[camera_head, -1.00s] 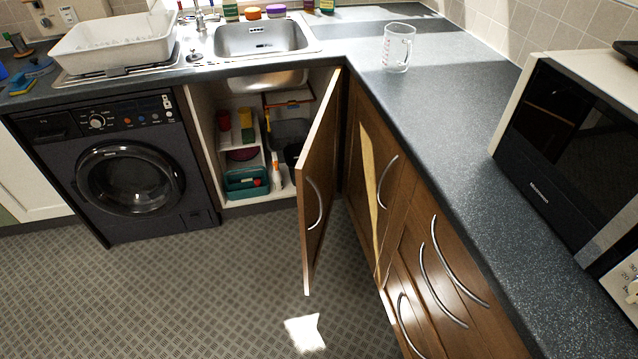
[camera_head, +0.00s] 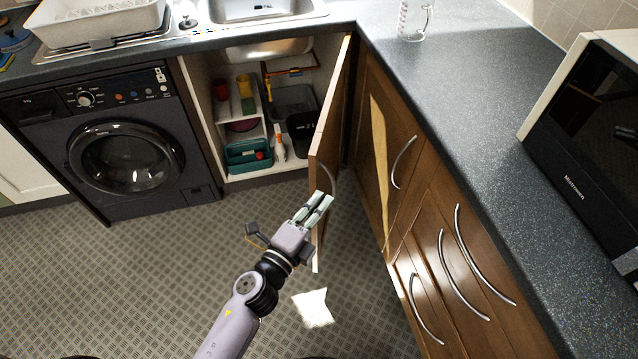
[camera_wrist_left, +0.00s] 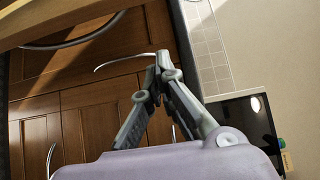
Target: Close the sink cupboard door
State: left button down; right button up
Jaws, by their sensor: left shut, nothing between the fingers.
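The sink cupboard door (camera_head: 331,140) is brown wood and stands wide open, hinged on the right side of the cupboard opening. Its curved metal handle (camera_head: 328,165) is on the face turned to the right. My left gripper (camera_head: 321,196) is shut and empty, and overlaps the lower part of the door in the head view; I cannot tell whether it touches it. In the left wrist view the fingertips (camera_wrist_left: 160,72) meet, with wooden panels and handles behind them. The open sink cupboard (camera_head: 262,120) shows shelves and containers. My right gripper is not in view.
A black washing machine (camera_head: 125,150) stands left of the cupboard. Brown cupboards with curved handles (camera_head: 404,162) line the right, under a dark worktop (camera_head: 470,110) with a measuring jug (camera_head: 414,20) and microwave (camera_head: 590,140). A teal caddy (camera_head: 247,155) sits inside the cupboard. The patterned floor (camera_head: 160,260) is clear.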

pick_arm(q)
jog(key=w+p, duration=0.1)
jog(key=w, duration=0.7)
jog(key=shift+w+d, duration=0.15)
jog(key=shift+w, duration=0.25)
